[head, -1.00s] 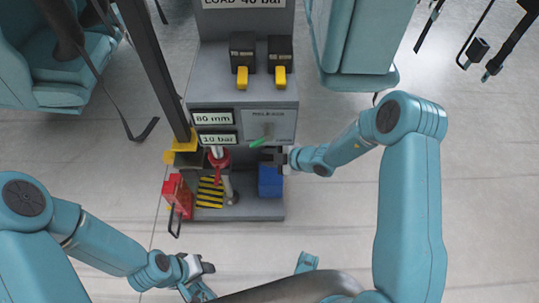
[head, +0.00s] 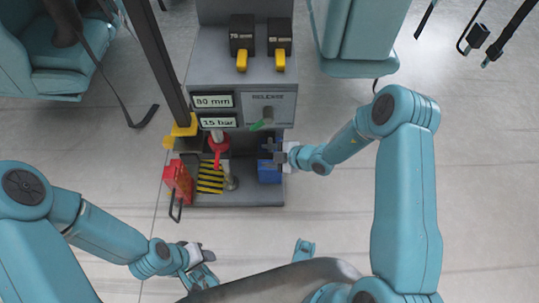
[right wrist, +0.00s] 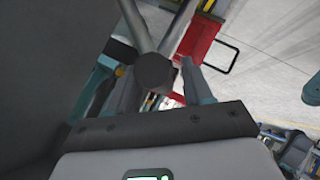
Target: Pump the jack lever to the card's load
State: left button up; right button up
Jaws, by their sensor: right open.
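The jack stand shows a display (head: 213,101) reading 80 mm and one below it (head: 218,121) reading 15 bar. A green release handle (head: 261,125) is on its front panel. A red fitting (head: 218,145) and a grey post (head: 230,178) sit in the lower bay. My right gripper (head: 273,154) is open at the bay's right side, by a blue block (head: 269,172). In the right wrist view a round grey bar end (right wrist: 155,72), perhaps the lever, appears between its fingers. The load card is out of view. My left gripper (head: 205,252) hangs low at front left; its jaws are unclear.
A red box (head: 179,183) with a black wire handle stands at the bay's left; it also shows in the right wrist view (right wrist: 198,45). Yellow-handled black boxes (head: 242,40) sit on the stand. Teal seats (head: 360,40) flank it. The floor in front is mostly clear.

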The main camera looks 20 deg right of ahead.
jog(key=p+v, duration=0.6)
jog(key=v, duration=1)
jog(key=shift+d+r, duration=0.1)
jog(key=shift+r, duration=0.05)
jog(key=shift+c, duration=0.2)
dwell(1.5)
